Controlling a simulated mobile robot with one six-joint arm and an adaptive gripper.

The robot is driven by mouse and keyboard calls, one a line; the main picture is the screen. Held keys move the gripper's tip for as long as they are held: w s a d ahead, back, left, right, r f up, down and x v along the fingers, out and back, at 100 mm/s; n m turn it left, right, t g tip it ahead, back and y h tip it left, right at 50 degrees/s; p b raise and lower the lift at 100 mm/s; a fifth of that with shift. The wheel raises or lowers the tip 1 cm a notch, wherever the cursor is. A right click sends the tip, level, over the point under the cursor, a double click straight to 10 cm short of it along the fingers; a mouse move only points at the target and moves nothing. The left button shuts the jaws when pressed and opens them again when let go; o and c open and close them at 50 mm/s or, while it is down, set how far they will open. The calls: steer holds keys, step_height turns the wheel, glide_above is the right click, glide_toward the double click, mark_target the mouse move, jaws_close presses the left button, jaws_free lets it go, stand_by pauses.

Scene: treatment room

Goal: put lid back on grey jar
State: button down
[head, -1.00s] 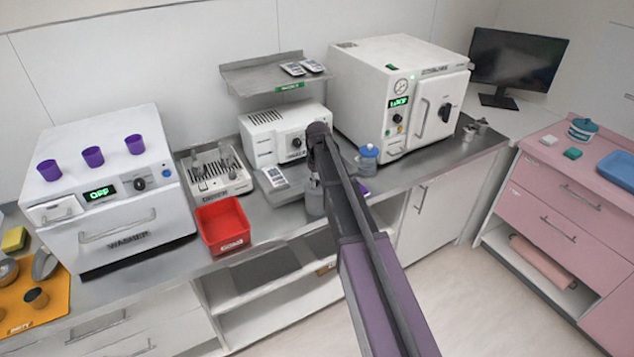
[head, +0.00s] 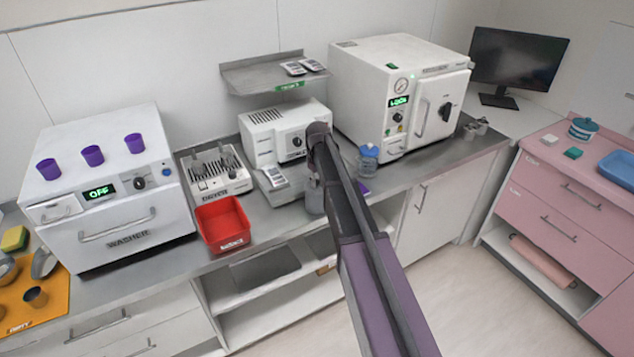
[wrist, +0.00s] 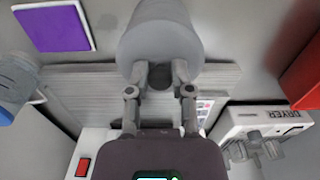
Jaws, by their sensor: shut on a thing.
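The grey jar (head: 315,203) stands upright near the counter's front edge, below the end of my arm in the head view. In the wrist view, the grey lid (wrist: 160,48) is a rounded disc, in line with the grey jar body (wrist: 158,12) behind it. My gripper (wrist: 162,76) is shut on the grey lid at its near side; the fingertips sit close together there. My gripper (head: 314,180) is mostly hidden by my arm in the head view. The lid is at the jar's top, but I cannot tell whether it is fully seated.
A blue-lidded jar (head: 368,160) and a purple pad (head: 363,187) are close on the right. A red bin (head: 222,224) and the dryer (head: 215,172) are to the left. A white machine (head: 285,135) stands behind, beside the larger sterilizer (head: 400,95). Open shelves lie under the counter.

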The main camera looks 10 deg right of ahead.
steer(key=shift+c, duration=2.2)
jaws_free()
steer(key=o, duration=0.4)
steer(key=shift+o, duration=0.2)
steer(key=shift+r, duration=0.1)
steer(key=shift+r+p, duration=3.4)
steer(key=shift+p, duration=0.15)
jaws_close()
